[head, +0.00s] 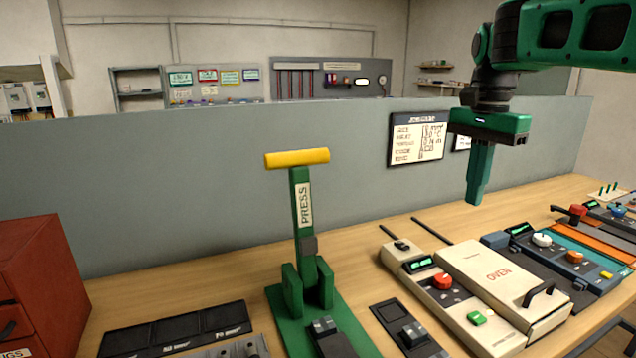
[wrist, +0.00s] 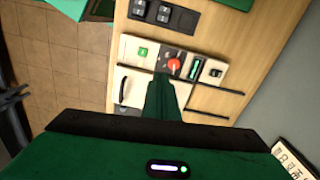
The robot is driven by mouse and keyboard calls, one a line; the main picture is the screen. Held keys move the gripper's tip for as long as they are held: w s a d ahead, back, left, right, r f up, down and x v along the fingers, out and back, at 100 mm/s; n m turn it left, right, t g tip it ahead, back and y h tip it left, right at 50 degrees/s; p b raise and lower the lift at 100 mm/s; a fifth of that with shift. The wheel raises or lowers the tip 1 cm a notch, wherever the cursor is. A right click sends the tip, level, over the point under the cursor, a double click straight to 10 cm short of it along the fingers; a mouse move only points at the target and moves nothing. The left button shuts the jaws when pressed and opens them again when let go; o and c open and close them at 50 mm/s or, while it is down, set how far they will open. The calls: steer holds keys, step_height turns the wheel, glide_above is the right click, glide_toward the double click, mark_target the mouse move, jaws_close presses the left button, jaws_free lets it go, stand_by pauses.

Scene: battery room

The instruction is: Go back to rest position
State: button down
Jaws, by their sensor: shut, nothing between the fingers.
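My gripper (head: 477,198) hangs pointing down in the head view, at the right, above the bench and in front of the grey partition. Its green fingers are shut together with nothing between them. In the wrist view the closed fingers (wrist: 163,82) point toward the cream oven unit. They hang above the oven (head: 490,285), apart from it. The oven also shows in the wrist view (wrist: 131,83), partly hidden by the gripper body.
A green press (head: 305,230) with a yellow handle stands upright at the middle. A red drawer cabinet (head: 38,280) is at the left. A teal-and-orange unit (head: 590,245) lies at the right. The grey partition (head: 200,190) runs behind the bench.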

steer(key=s+d+f+n, duration=0.2)
steer(key=s+d+f, duration=0.1)
steer(key=s+f, duration=0.4)
steer(key=s+d+f+n, duration=0.2)
steer(key=s+d+f, duration=0.2)
steer(key=s+f, duration=0.3)
steer(key=s+d+f+n, duration=0.1)
steer(key=s+d+f, duration=0.2)
steer(key=s+f, duration=0.4)
steer(key=s, duration=0.6)
steer(key=shift+s+d+n, duration=0.35)
steer(key=shift+d+n, duration=0.05)
steer(key=shift+w+f, duration=0.25)
steer(key=shift+w, duration=0.4)
